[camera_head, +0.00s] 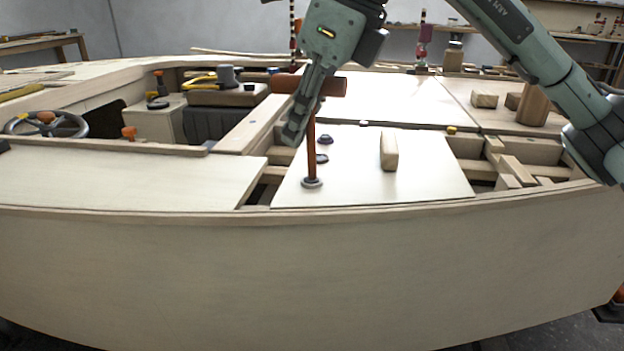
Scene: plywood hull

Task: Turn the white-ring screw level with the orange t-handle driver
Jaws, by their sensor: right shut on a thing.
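The orange t-handle driver (311,150) stands nearly upright on the pale plywood panel (430,180). Its crossbar is at the top, and its shaft tip meets a screw (312,184) with a pale ring near the panel's front edge. The tip hides most of that screw's head, so I cannot tell whether it is level. Two more dark screws (325,139) stand behind it in a row, the nearer one (322,158) beside the shaft. My right gripper (300,118) is shut on the driver by its handle and covers part of it. My left gripper is not in view.
A wooden block (389,152) stands on the panel right of the driver. Open framed gaps lie at the panel's left and right. The hull rim (400,208) runs along the front. A steering wheel (47,123) is at the far left.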

